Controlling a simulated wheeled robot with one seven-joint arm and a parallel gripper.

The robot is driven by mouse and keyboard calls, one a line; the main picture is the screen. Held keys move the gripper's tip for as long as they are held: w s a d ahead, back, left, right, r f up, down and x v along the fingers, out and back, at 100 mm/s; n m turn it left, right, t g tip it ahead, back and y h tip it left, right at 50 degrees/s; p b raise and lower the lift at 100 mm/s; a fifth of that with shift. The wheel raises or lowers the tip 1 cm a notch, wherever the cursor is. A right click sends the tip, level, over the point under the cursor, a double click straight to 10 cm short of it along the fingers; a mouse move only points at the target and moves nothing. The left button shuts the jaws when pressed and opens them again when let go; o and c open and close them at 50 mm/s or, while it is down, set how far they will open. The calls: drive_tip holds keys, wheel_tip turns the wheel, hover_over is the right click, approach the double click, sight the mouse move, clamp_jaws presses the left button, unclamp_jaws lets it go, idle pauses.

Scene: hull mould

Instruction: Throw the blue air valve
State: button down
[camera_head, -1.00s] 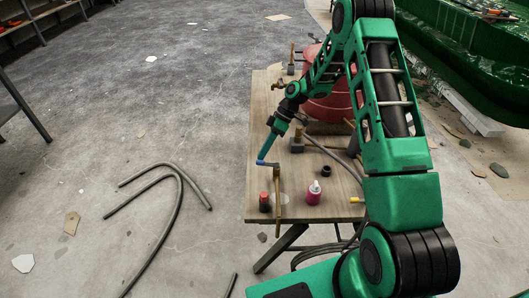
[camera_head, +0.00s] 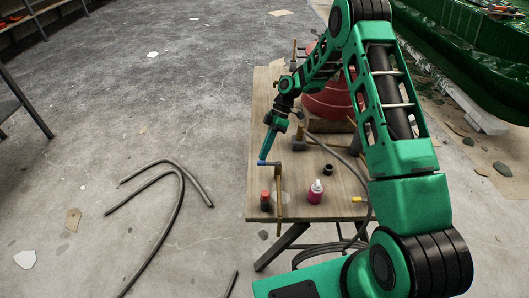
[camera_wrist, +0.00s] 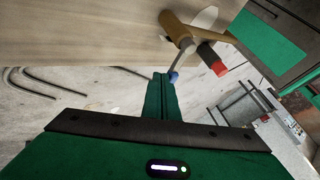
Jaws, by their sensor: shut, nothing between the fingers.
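The blue air valve handle (camera_head: 262,163) is a small blue-ended lever on a brass pipe (camera_head: 279,205) at the left edge of the wooden workbench. In the wrist view, the blue end (camera_wrist: 174,77) is on a grey lever that runs to the brass valve body (camera_wrist: 177,29). My gripper (camera_head: 263,157) points down at the blue end. In the wrist view, my gripper (camera_wrist: 161,78) is shut and empty, with its fingertips just left of the blue end. I cannot tell whether they touch it. The fingers partly cover the lever.
A small black ring (camera_head: 328,170) lies behind the bottle. A large red vessel (camera_head: 328,104) stands farther back. Bent hoses (camera_head: 172,220) lie on the floor at left.

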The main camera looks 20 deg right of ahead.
drive_tip(key=v, duration=1)
drive_tip(key=shift+w+d+r, duration=0.2)
drive_tip(key=shift+w+r, duration=0.05)
drive_tip(key=shift+r, duration=0.05)
